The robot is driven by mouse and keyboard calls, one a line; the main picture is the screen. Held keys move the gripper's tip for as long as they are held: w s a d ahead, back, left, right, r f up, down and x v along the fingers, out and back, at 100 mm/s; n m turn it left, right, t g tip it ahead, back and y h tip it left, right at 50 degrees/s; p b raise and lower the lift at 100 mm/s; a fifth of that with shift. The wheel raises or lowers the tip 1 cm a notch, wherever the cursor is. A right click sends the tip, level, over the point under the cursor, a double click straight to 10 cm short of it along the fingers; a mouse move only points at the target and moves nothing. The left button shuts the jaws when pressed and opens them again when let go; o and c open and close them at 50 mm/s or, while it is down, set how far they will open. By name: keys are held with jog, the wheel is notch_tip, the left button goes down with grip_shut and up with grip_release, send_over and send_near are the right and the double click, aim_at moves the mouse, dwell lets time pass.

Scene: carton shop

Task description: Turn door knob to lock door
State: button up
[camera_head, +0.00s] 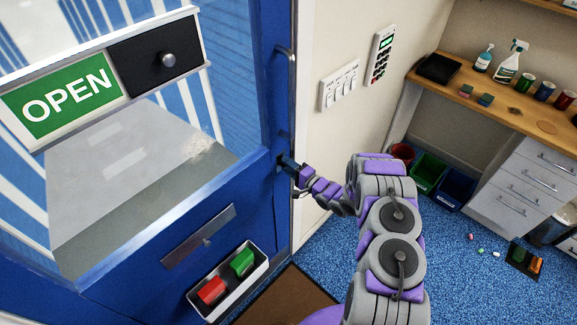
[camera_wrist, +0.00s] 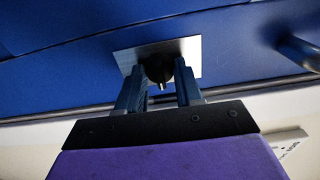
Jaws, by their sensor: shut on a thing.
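A blue door (camera_head: 235,195) with a glass pane fills the left of the head view. In the wrist view, a dark round knob (camera_wrist: 160,68) sits on a square silver plate (camera_wrist: 188,49) on the blue door. My gripper (camera_wrist: 160,84) has its two fingers on either side of the knob and is shut on it. A small light-coloured piece of the knob shows between the fingers. In the head view, my gripper (camera_head: 288,163) is at the door's right edge, below the door handle (camera_head: 290,68), and hides the knob.
An OPEN sign (camera_head: 65,100) with a slider is on the door pane. A tray (camera_head: 228,284) with red and green blocks is low on the door. Switches (camera_head: 340,86) and a keypad (camera_head: 380,55) are on the wall. A workbench (camera_head: 500,110) stands right, with bins (camera_head: 428,172) below.

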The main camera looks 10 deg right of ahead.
dwell(0.3)
jog(key=o, duration=1)
jog(key=shift+o, duration=0.2)
jog(key=b+v, duration=0.1)
jog(key=v, duration=1.6)
jog(key=shift+s+d, duration=0.15)
jog(key=shift+s, duration=0.05)
jog(key=shift+r, duration=0.1)
